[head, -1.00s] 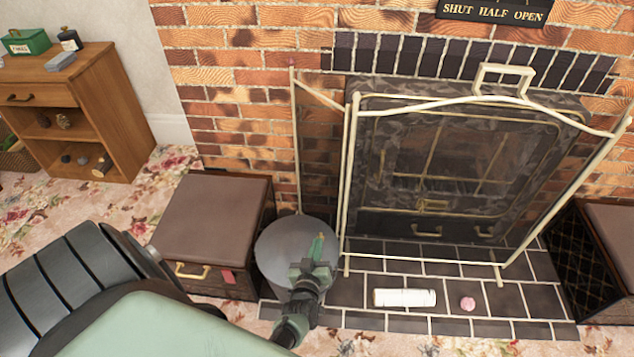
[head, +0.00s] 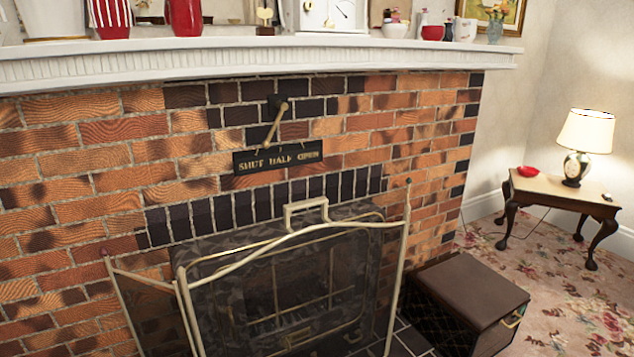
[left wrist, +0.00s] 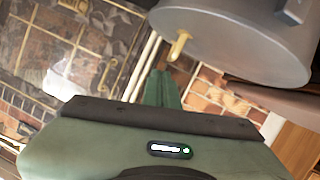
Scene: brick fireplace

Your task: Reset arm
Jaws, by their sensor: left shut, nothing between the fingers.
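My left gripper (left wrist: 163,90) shows in the left wrist view with its green fingers together and nothing between them. It is just beside a grey round metal container (left wrist: 235,40) with a brass-coloured knob; I cannot tell whether they touch. Neither gripper shows in the head view, and my right gripper is in no view.
The head view shows a brick fireplace with a brass-framed fire screen (head: 290,236) and a white mantel (head: 270,62). A dark brown box (head: 470,290) stands to the right. A side table (head: 545,187) with a lamp (head: 585,135) stands farther right. Carpet between them is clear.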

